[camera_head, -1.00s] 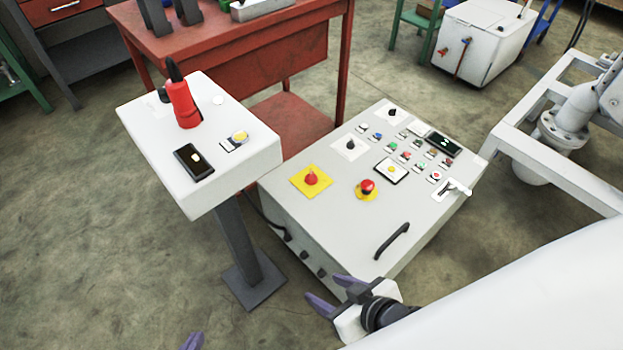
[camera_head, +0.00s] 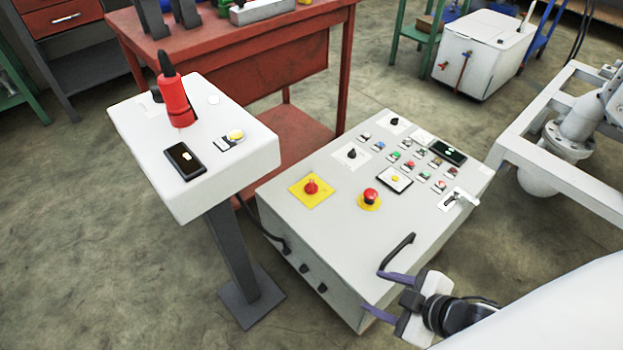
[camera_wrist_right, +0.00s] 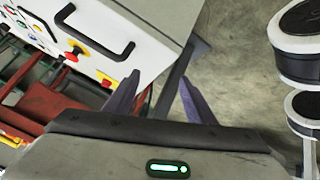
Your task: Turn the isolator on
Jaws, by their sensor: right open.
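The likely isolator is a red rotary knob on a square yellow plate (camera_head: 311,187), on the left part of the sloping grey control panel (camera_head: 300,235). I cannot read its setting. My right gripper (camera_head: 373,294) is open and empty near the panel's front edge, close to the black handle (camera_head: 399,254) and well apart from the knob. The right wrist view shows its purple fingers (camera_wrist_right: 160,80) spread apart, with the handle (camera_wrist_right: 95,35) and red knobs on yellow beyond. My left gripper is not in view.
A red mushroom button (camera_head: 370,197) on a yellow disc sits right of the knob. Small buttons, black knobs and a lever (camera_head: 459,198) fill the panel's far right part. A white pedestal box (camera_head: 190,190) stands to the left, carrying a red bottle-like object (camera_head: 175,102).

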